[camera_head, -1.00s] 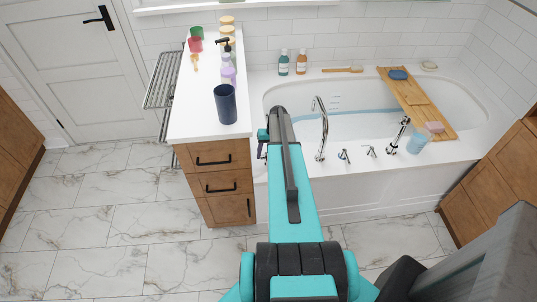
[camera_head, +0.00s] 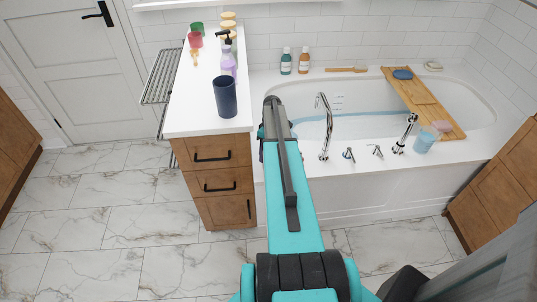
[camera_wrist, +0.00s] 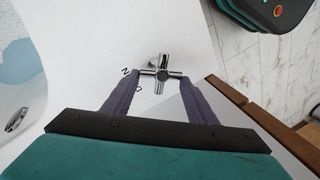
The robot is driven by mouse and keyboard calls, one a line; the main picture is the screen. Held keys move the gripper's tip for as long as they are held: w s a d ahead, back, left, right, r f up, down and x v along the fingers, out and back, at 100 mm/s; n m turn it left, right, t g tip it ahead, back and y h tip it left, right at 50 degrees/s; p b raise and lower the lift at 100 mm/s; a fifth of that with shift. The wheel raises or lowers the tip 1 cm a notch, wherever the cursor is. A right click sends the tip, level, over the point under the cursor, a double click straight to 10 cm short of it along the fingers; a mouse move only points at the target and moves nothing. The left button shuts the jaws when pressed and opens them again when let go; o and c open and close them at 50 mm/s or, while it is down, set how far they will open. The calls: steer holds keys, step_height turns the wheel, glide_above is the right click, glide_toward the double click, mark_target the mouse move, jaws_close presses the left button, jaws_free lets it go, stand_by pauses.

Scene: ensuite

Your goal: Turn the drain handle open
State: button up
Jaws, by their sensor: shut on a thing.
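The drain handle (camera_wrist: 162,72) is a small chrome cross-shaped handle on a white surface, seen in the wrist view. Parts of dark lettering show on the surface beside it. My gripper (camera_wrist: 160,80) has its two purple fingers on either side of the cross, shut on its side arms. In the head view my teal and grey arm reaches toward the near left end of the bathtub (camera_head: 350,192). It hides the handle and my fingers there.
A round chrome fitting (camera_wrist: 16,119) lies inside the tub. The chrome spout (camera_head: 327,125), two taps and a hand shower stand on the rim to the right of my arm. The wooden drawer cabinet (camera_head: 215,180), with a dark blue cup (camera_head: 225,97) on top, stands close left.

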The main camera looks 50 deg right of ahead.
steer(key=n, duration=0.2)
steer(key=a+n+b, duration=0.1)
steer(key=shift+a+f+n+g, duration=0.1)
steer(key=shift+f+n+g, duration=0.05)
steer(key=shift+n+g, duration=0.25)
steer(key=shift+s+a+n+g+h+b, duration=0.15)
steer(key=shift+n+b, duration=0.1)
steer(key=shift+n, duration=0.65)
steer(key=shift+s+d+n+g+h+b, duration=0.15)
steer(key=shift+n+b, duration=0.1)
steer(key=shift+n, duration=0.65)
steer(key=o, duration=0.8)
steer(key=shift+o, duration=0.4)
steer(key=shift+r, duration=0.2)
